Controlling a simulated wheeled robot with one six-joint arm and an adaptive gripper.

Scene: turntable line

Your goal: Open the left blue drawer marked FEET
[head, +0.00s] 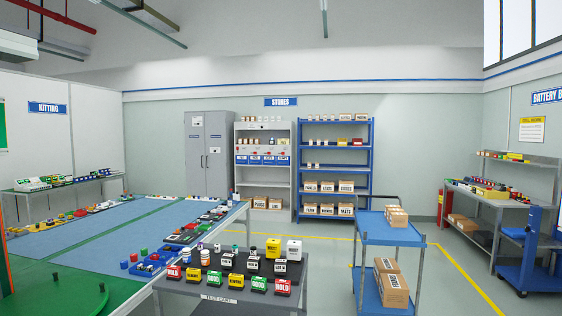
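A row of small blue drawers (263,162) with white labels sits on the middle shelf of a light grey shelving unit (236,190) at the back wall, under the STORES sign. The leftmost blue drawer (241,161) appears shut. The lettering on the labels is too small to read, so I cannot tell which one says FEET. White bins with red marks stand just above the blue row. My gripper is not in view.
A dark test cart (217,298) with coloured blocks stands in front, between me and the shelving. A blue trolley (388,231) with boxes is to its right, and a long blue-topped table (60,242) is at left. Yellow-lined floor (315,243) is clear before the shelves.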

